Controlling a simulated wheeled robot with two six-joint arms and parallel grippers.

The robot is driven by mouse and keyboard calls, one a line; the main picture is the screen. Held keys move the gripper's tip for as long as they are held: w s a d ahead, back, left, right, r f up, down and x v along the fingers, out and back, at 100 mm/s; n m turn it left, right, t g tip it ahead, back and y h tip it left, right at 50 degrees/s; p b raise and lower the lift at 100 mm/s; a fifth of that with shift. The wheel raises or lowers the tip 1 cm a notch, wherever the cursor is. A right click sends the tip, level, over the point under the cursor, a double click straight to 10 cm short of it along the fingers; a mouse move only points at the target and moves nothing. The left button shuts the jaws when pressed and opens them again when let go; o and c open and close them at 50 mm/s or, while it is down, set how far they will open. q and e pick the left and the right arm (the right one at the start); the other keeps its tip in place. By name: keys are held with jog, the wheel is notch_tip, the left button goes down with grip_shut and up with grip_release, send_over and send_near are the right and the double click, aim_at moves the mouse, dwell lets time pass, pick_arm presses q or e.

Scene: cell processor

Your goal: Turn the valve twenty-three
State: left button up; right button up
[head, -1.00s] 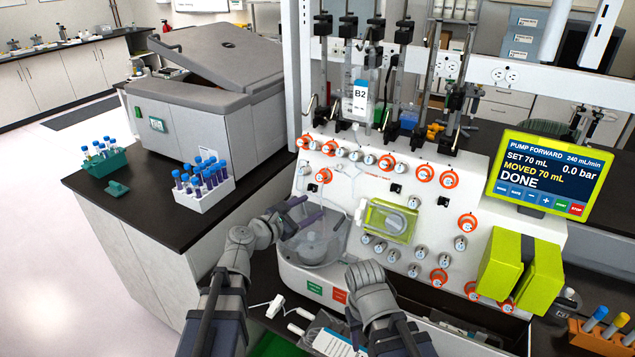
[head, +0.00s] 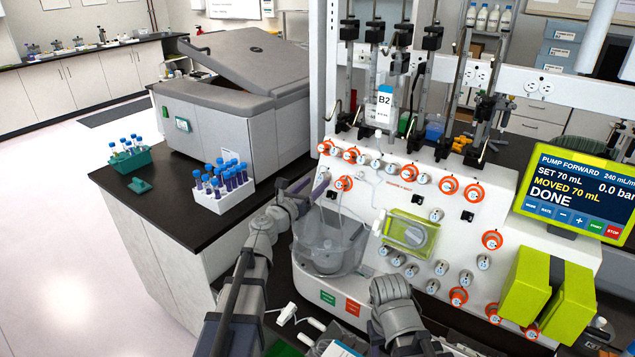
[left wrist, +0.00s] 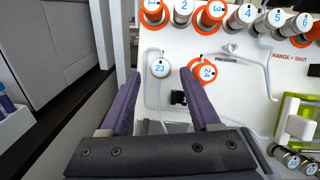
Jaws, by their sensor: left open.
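Valve 23 (left wrist: 160,69) is a small white-capped knob with a blue number, on the white panel in the left wrist view. My left gripper (left wrist: 160,76) is open, its two purple fingers to the left and right of valve 23 in that view. I cannot tell whether they touch it. In the head view the left gripper (head: 309,184) is at the panel's left edge, above the clear bowl, and largely hides valve 23. My right arm is at the lower middle of the head view; its fingers do not show.
Valve 24 (left wrist: 205,72), with an orange ring, sits close right of the right finger. Valves 1, 2 and 3 (left wrist: 211,14) are above. A clear bowl (head: 326,246) is below the left gripper. A rack of blue-capped tubes (head: 224,197) stands on the bench to the left.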

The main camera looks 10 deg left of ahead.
aim_at(322, 177)
pick_arm(q)
jog(key=shift+x, duration=1.2)
jog(key=shift+s, duration=0.1)
grip_shut()
